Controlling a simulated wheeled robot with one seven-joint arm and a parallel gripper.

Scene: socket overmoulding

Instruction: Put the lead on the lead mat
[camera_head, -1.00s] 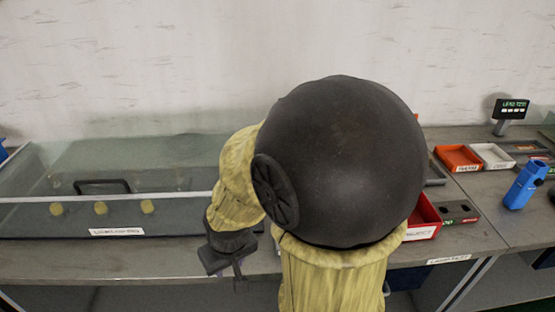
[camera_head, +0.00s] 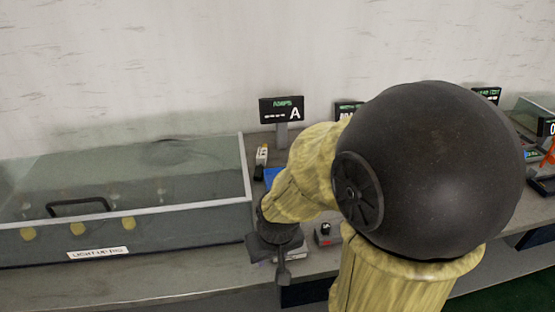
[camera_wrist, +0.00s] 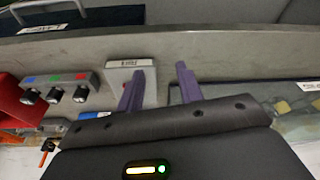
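I cannot make out a lead in either view. I cannot identify the lead mat; a blue patch (camera_head: 271,175) shows on the bench, partly hidden behind my arm.
The light-up rig (camera_head: 120,200) fills the left bench. An AMPS display (camera_head: 281,110) stands at the back. The wrist view shows a white labelled block (camera_wrist: 130,66) behind one finger, a three-knob box (camera_wrist: 58,88) and a red bin (camera_wrist: 18,103).

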